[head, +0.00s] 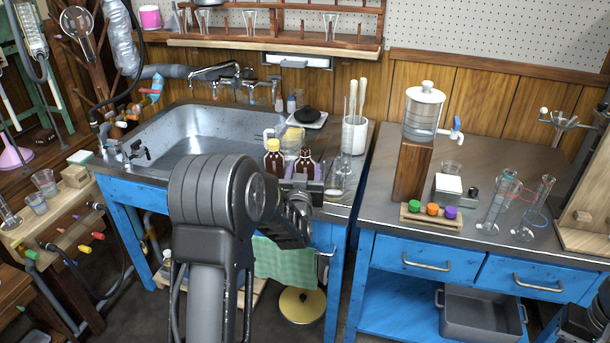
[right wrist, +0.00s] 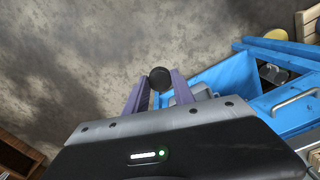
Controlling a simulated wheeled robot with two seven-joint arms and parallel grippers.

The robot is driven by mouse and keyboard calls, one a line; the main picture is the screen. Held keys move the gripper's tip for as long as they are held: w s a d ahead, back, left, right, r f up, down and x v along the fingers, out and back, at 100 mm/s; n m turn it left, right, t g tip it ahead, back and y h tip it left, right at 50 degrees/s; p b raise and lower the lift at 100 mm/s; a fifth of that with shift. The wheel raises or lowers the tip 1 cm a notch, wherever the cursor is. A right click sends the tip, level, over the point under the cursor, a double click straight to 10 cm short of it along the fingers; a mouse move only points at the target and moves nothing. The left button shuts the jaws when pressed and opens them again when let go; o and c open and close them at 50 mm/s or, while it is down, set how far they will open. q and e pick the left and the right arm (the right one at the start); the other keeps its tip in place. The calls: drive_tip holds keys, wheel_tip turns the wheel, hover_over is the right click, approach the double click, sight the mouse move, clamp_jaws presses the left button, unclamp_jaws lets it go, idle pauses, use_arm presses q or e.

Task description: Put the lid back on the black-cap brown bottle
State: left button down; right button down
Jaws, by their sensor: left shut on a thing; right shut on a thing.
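The brown bottle without a cap (head: 306,162) stands upright at the front edge of the sink bench in the head view. My left gripper (head: 303,184) is shut on its lower part, which the gripper partly hides. The black lid (right wrist: 159,78) shows in the right wrist view between the tips of the purple fingers of my right gripper (right wrist: 157,92), which is shut on it. The lid is well away from the bottle, over the floor. In the head view only a dark part of my right arm shows at the lower right corner.
A yellow-capped brown bottle (head: 274,160) stands just left of the open bottle. Behind are a sponge (head: 293,136), a black thing on a white dish (head: 307,115) and a white pot (head: 354,136). The metal sink (head: 190,135) lies left; a gap separates the right bench.

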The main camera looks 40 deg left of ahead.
sight(304, 167)
use_arm(q)
drive_tip(key=shift+r, duration=0.2)
